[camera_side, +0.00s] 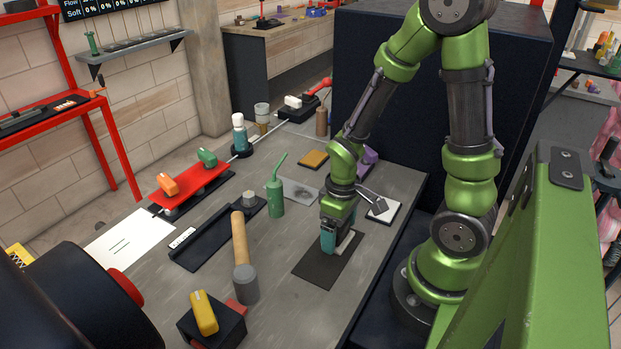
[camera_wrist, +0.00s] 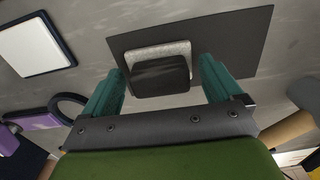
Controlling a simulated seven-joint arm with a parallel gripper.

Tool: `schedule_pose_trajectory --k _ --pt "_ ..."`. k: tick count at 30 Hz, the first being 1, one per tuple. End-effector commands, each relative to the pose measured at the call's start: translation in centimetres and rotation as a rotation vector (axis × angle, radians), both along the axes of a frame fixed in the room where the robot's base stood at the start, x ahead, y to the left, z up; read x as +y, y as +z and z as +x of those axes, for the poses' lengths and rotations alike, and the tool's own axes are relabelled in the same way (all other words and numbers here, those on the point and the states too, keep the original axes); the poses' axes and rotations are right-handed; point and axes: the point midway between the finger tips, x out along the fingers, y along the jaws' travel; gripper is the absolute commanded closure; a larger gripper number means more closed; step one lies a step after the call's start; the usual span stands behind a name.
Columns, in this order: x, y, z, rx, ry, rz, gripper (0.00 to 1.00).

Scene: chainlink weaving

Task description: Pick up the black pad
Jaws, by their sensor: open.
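A dark flat mat (camera_side: 322,270) lies on the grey table, and it also fills the upper middle of the wrist view (camera_wrist: 235,40). On it is a small black pad (camera_wrist: 160,78) with a light grey speckled edge on its far side. In the side view my gripper (camera_side: 336,244) is low over the mat and mostly hides the pad; only a pale edge shows beside the teal finger. In the wrist view my gripper (camera_wrist: 163,72) is open, with its teal fingers on either side of the pad and gaps to both.
A white square pad with a dark border (camera_side: 384,209) lies behind the gripper. A green oil can (camera_side: 275,195), a mallet (camera_side: 242,255) and a black tray (camera_side: 205,244) stand to the left. A purple item (camera_side: 369,158) is farther back. Bare table surrounds the mat.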

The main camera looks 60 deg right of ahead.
Motion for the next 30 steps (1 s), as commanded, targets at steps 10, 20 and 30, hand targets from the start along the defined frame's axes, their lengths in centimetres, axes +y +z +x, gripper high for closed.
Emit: schedule_pose_trajectory --k 10,20,30 --pt "0.0 0.0 0.0 0.000 0.001 0.000 0.38" --pt "0.0 0.2 0.0 -0.001 0.001 0.000 0.52" --pt "0.0 4.9 0.2 -0.010 0.001 0.000 0.52"
